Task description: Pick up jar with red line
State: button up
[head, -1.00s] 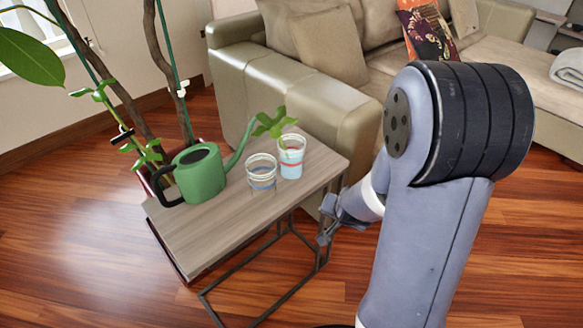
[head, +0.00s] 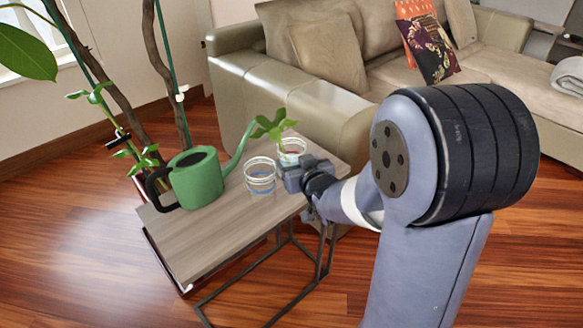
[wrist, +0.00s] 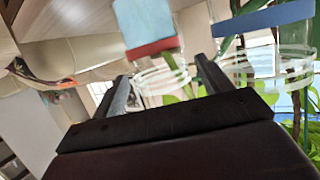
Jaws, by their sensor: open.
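The jar with the red line (head: 292,146) stands on the side table, with a green cutting in it. My gripper (head: 290,176) is at the table's right side, in front of this jar, and hides its lower part. In the wrist view, which looks upside down, the jar's red band and pale blue contents (wrist: 148,22) show between the two spread fingers of my gripper (wrist: 161,68). Whether the fingers reach around the glass or stop short of it, I cannot tell. The gripper is open and holds nothing.
A jar with a blue line (head: 260,178) stands close to the left of my gripper; it also shows in the wrist view (wrist: 265,18). A green watering can (head: 196,178) stands farther left on the wooden table (head: 215,235). A sofa (head: 325,112) is behind.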

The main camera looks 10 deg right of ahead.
aim_at(288, 150)
jog(key=x, duration=0.2)
jog(key=b+x, duration=0.1)
jog(key=x, duration=0.2)
jog(key=shift+w+d+r, duration=0.1)
jog(key=shift+w+d, duration=0.1)
jog(key=shift+c, duration=0.5)
jog(key=c, duration=0.9)
